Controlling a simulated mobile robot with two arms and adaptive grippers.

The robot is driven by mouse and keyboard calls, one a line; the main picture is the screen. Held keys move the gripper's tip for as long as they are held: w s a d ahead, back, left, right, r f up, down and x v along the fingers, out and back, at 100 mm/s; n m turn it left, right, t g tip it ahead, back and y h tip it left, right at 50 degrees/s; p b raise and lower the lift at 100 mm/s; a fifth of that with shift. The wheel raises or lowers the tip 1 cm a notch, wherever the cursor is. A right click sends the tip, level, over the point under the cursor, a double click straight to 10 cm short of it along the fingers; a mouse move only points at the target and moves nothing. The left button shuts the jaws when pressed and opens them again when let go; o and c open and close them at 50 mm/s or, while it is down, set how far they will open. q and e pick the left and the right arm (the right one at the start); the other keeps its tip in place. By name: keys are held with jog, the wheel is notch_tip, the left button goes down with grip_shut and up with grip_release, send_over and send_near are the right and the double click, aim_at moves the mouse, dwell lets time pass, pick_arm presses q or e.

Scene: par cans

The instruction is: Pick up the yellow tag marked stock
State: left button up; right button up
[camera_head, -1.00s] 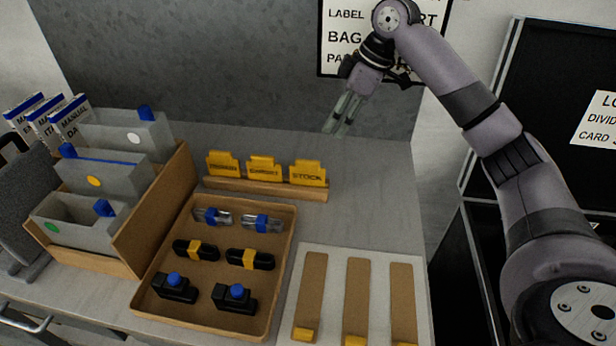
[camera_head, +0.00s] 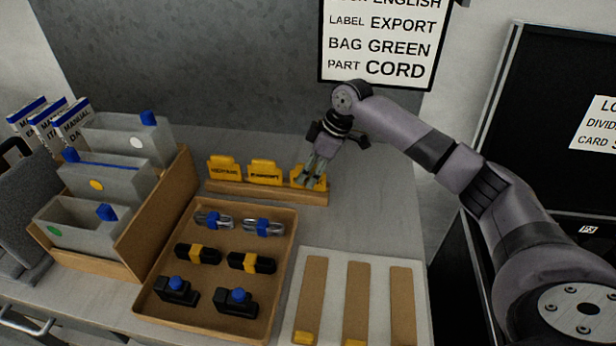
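The yellow stock tag (camera_head: 322,184) stands at the right end of a wooden rack (camera_head: 240,188) near the back of the table. Two other yellow tags stand left of it, a middle one (camera_head: 265,171) and a left one (camera_head: 223,169). My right gripper (camera_head: 308,181) is down at the stock tag, its fingers in front of it and hiding most of its face and lettering. I cannot tell whether the fingers are closed on the tag. The tag still stands in the rack. My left gripper is not in view.
A wooden tray (camera_head: 141,302) holds several parts in front of the rack. A white board (camera_head: 335,290) with brown strips lies right of it. Grey bins (camera_head: 80,222) in a wooden holder stand left. A sign (camera_head: 383,45) hangs behind. The table right of the rack is clear.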

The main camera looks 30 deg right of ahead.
jog(key=shift+w+a+f, duration=0.15)
jog(key=shift+f, duration=0.35)
grip_shut()
